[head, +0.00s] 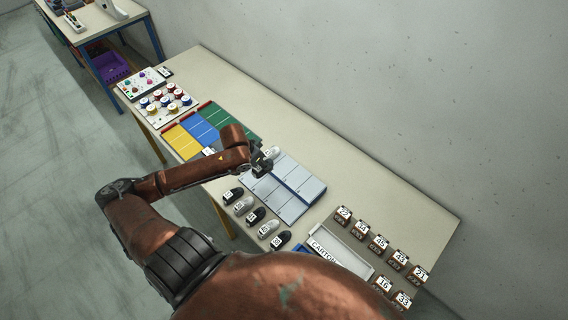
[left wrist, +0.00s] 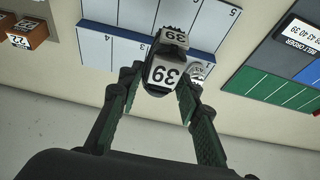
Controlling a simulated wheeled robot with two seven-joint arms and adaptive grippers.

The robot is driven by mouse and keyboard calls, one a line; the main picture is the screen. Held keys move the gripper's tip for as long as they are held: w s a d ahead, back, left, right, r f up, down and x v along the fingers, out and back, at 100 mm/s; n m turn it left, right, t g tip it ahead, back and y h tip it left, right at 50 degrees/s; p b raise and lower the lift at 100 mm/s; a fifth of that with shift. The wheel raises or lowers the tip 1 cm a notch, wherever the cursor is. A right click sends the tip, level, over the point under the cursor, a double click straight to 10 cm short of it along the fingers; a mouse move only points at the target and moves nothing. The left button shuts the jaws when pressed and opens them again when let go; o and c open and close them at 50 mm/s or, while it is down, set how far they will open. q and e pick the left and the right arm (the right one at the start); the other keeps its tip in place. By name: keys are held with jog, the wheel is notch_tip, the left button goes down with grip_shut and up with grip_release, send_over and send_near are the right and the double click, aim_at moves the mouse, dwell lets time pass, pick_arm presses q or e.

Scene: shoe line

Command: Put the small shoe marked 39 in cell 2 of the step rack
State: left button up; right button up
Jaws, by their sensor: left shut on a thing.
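My left gripper (head: 262,167) is shut on a dark shoe whose white labels read 39. In the left wrist view the shoe (left wrist: 165,70) sits between the fingertips of the left gripper (left wrist: 153,85), in front of the step rack (left wrist: 110,46). In the head view the gripper is over the far left end of the pale blue step rack (head: 301,180), and the held shoe is mostly hidden. I cannot tell its height above the rack. A white shoe (head: 272,152) is right beside the gripper, at the rack's far end; it also shows in the wrist view (left wrist: 198,72). My right gripper is not in view.
Several shoes stand in a row before the rack, including a dark one (head: 281,240). A carton tray (head: 345,252) and small numbered boxes (head: 379,244) are to the right. Yellow, blue and green panels (head: 213,122) lie to the left. The table strip behind the rack is clear.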

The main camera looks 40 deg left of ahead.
pick_arm(q)
jog(key=shift+a, duration=0.4)
jog(key=w+f, duration=0.3)
jog(key=w, duration=0.1)
jog(key=w+f, duration=0.2)
jog(key=w, duration=0.2)
jog(key=w+f+p, duration=0.1)
jog(key=w+f, duration=0.2)
jog(key=w, duration=0.1)
jog(key=shift+w+d+f, duration=0.2)
jog(key=shift+w+f, duration=0.1)
jog(key=shift+w, duration=0.1)
jog(key=shift+w+f, duration=0.4)
jog(key=shift+f, duration=1.75)
jog(key=o, duration=1.2)
jog(key=shift+f, duration=0.1)
jog(key=shift+c, duration=0.2)
